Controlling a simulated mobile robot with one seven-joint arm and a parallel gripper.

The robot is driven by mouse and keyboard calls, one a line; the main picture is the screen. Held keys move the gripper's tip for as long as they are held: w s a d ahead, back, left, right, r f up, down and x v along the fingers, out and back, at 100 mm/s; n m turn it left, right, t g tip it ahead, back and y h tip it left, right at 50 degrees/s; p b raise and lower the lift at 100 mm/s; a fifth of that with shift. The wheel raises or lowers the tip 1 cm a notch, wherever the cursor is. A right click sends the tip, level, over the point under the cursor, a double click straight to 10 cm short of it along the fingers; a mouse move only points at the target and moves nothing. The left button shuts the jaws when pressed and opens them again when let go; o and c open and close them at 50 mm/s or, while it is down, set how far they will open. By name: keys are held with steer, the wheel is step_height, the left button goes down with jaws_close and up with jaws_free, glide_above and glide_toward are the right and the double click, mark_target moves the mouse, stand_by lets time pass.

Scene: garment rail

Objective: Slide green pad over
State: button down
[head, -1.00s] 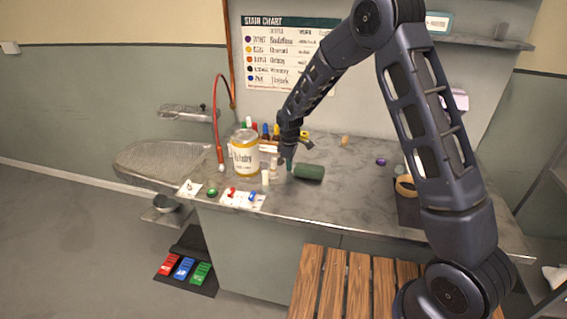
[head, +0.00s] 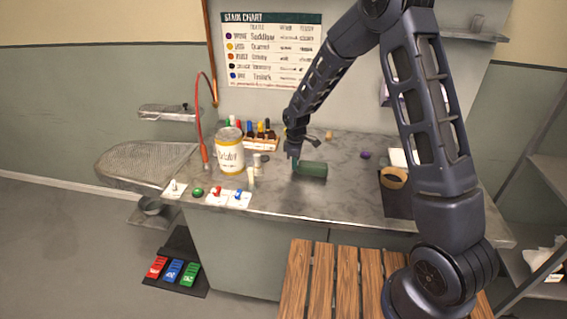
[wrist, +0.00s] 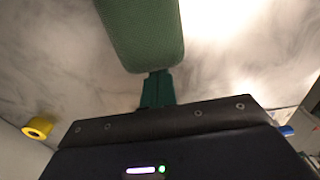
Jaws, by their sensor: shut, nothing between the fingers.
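The green pad (head: 312,170) is a dark green rounded block lying on the grey marbled counter, right of the white-and-yellow can. My gripper (head: 295,163) is low over the counter at the pad's left end. In the wrist view the pad (wrist: 143,30) fills the upper middle, and my teal fingertips (wrist: 157,90) are together, at its near end. They look to be touching it or very nearly so. Nothing is held between them. The pad's underside is hidden.
The can (head: 230,155) and a rack of small bottles (head: 262,140) stand to the left. The counter (head: 340,195) is clear between pad and tape roll. Coloured pedals (head: 174,270) lie on the floor.

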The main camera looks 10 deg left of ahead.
mark_target(315, 165)
steer(key=d, duration=1.2)
steer(key=shift+d, duration=0.3)
steer(key=shift+a, duration=0.15)
steer(key=a, duration=0.4)
step_height(315, 165, up, 10)
steer(key=shift+d+f, duration=0.15)
steer(key=s+d+r+m+t, duration=0.1)
steer(key=s+d+r+m, duration=0.25)
steer(key=d+r, duration=0.5)
steer(key=s+d+r+m+t, duration=0.1)
steer(key=s+d+r+m, duration=0.3)
steer(key=d+r, duration=0.5)
steer(key=s+d+r+m+t, duration=0.1)
steer(key=s+d+r+m, duration=0.1)
steer(key=s+d+m, duration=0.3)
steer(key=s+d+r+m+t, duration=0.1)
steer(key=s+d+r+m, duration=0.2)
steer(key=s+d+m, duration=0.2)
steer(key=s+d, duration=0.3)
steer(key=s, duration=0.4)
steer(key=shift+d+r+t, duration=0.15)
steer(key=shift+d+t, duration=0.15)
steer(key=shift+d, duration=0.1)
